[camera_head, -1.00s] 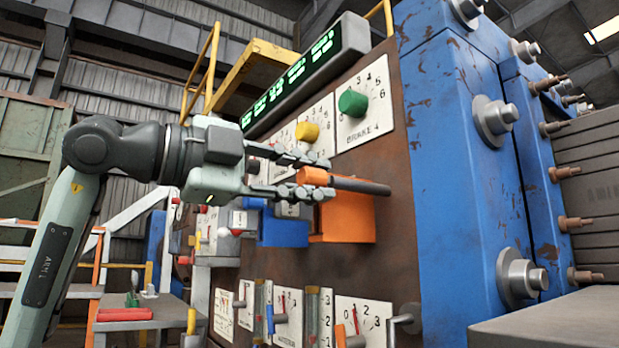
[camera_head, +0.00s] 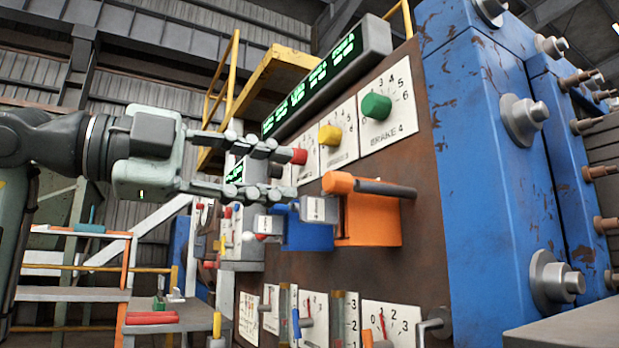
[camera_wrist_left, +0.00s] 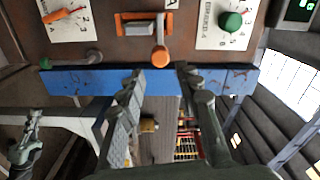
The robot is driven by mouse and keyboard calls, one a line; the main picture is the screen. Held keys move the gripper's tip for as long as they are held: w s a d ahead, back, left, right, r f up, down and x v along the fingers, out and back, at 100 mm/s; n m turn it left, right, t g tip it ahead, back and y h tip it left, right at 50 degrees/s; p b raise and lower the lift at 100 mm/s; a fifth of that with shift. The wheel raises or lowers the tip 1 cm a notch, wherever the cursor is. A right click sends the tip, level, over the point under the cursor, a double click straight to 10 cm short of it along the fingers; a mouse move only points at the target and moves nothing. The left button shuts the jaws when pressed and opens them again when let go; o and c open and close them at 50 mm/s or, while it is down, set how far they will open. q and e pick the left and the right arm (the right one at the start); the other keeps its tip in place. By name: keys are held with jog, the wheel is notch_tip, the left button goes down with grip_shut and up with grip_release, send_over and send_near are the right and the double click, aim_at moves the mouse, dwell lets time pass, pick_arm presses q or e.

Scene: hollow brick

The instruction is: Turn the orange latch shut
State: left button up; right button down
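The orange latch (camera_head: 368,222) is on the brown panel, with an orange body and a rounded orange top. A dark rod (camera_head: 385,189) points right from that top. In the left wrist view the latch (camera_wrist_left: 160,57) shows its orange end just beyond the fingertips, roughly centred between them. My left gripper (camera_head: 287,172) is open and empty, left of the latch and apart from it in the head view. Its two fingers also show in the left wrist view (camera_wrist_left: 160,72). What appears to be my right gripper (camera_wrist_left: 28,140) is small at the left wrist view's lower left.
A blue latch (camera_head: 307,235) sits left of the orange one. Green (camera_head: 376,106) and yellow (camera_head: 329,135) knobs are above, beneath a green-lit display (camera_head: 325,75). Gauges and small levers line the panel below. A blue steel frame (camera_head: 490,180) stands at the right.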

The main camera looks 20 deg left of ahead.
pick_arm(q)
jog(key=shift+v, duration=1.55)
